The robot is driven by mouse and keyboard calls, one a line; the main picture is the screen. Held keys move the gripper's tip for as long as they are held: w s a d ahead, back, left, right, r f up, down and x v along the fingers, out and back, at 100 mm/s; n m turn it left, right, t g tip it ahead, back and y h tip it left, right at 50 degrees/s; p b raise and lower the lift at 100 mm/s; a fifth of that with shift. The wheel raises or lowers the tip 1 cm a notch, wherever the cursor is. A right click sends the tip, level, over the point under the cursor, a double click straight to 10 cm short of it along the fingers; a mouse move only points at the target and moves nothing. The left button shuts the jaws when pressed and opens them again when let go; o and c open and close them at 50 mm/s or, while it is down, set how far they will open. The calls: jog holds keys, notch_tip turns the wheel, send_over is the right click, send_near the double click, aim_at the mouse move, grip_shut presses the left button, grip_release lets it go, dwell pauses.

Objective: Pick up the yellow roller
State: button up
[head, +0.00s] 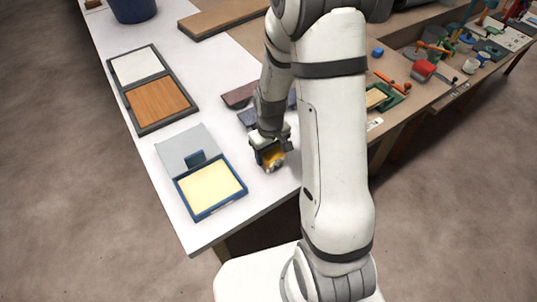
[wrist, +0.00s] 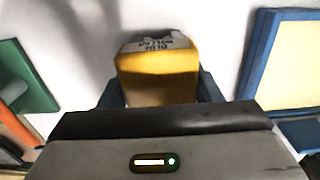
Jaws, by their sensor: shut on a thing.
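My gripper (head: 270,160) is low over the front part of the white tabletop, just right of the blue tray. It is shut on the yellow roller (wrist: 158,70), which shows between the two dark fingers in the wrist view. The roller has a rounded yellow body and a grey patch with dark lettering at its far end. In the head view only a small yellow part (head: 271,155) shows below the gripper; the rest is hidden by it. I cannot tell whether the roller touches the table.
A blue-rimmed tray (head: 215,212) with a cream inside and a grey lid (head: 187,149) stands close left of my gripper. A dark-framed board with white and wood panels (head: 158,102) lies further left. Dark blocks (head: 240,96) lie behind. A green tray (wrist: 30,82) shows left in the wrist view.

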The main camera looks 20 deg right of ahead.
jog(key=shift+c, duration=1.3)
notch_tip(320, 180, up, 10)
jog(key=shift+r, duration=0.1)
dwell(0.6)
dwell(1.0)
